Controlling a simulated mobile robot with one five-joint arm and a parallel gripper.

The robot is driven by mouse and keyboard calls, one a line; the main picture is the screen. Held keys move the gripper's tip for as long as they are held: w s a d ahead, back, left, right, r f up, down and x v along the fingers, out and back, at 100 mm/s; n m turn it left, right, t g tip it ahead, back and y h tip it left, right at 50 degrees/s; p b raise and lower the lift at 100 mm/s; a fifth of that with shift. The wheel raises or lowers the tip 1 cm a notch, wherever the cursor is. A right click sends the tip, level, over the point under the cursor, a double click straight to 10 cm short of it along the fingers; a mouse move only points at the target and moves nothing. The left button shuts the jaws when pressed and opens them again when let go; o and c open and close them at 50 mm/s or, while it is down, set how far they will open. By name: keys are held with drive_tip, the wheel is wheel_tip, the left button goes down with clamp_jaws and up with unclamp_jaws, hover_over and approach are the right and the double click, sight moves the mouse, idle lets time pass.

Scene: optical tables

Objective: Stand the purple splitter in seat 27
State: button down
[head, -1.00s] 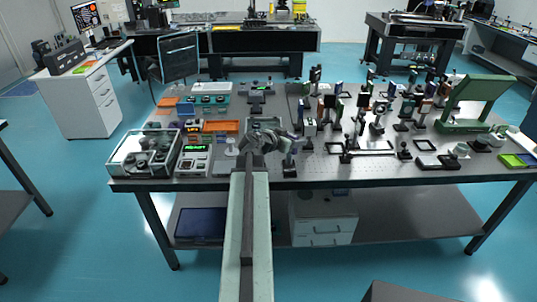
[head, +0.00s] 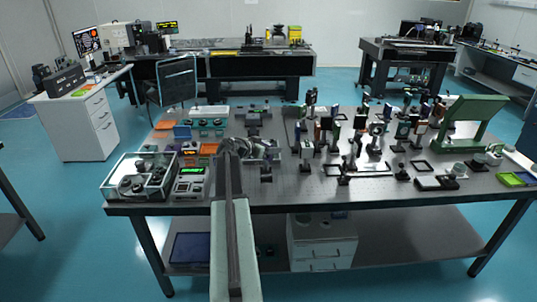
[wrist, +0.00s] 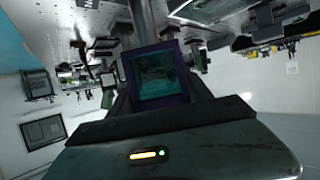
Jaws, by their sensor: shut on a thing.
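The purple splitter (wrist: 158,75) shows in the wrist view as a dark teal plate in a square purple frame. My gripper (head: 270,148) is shut on it, and the splitter sits in the middle of the wrist view, with the room upside down behind it. In the head view my gripper is above the left-centre part of the optical table (head: 330,195), and the splitter is too small and covered to make out clearly. I cannot read any seat number, so I cannot tell which place is seat 27.
Several mounted optics on posts (head: 376,135) crowd the table right of my gripper. A clear-lidded box (head: 137,178) and a device with a green display (head: 189,184) stand at the left. A green frame (head: 472,122) is at the right. The front strip is mostly clear.

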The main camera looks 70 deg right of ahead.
sight(266, 162)
drive_tip(key=f+b, duration=0.3)
drive_tip(key=b, duration=0.1)
drive_tip(key=shift+w+d+f, duration=0.25)
drive_tip(key=shift+w+f, duration=0.1)
drive_tip(key=shift+f, duration=0.05)
drive_tip(key=shift+r, duration=0.1)
drive_tip(key=c, duration=0.9)
unclamp_jaws()
drive_tip(key=o, duration=0.5)
drive_tip(key=shift+c, duration=0.2)
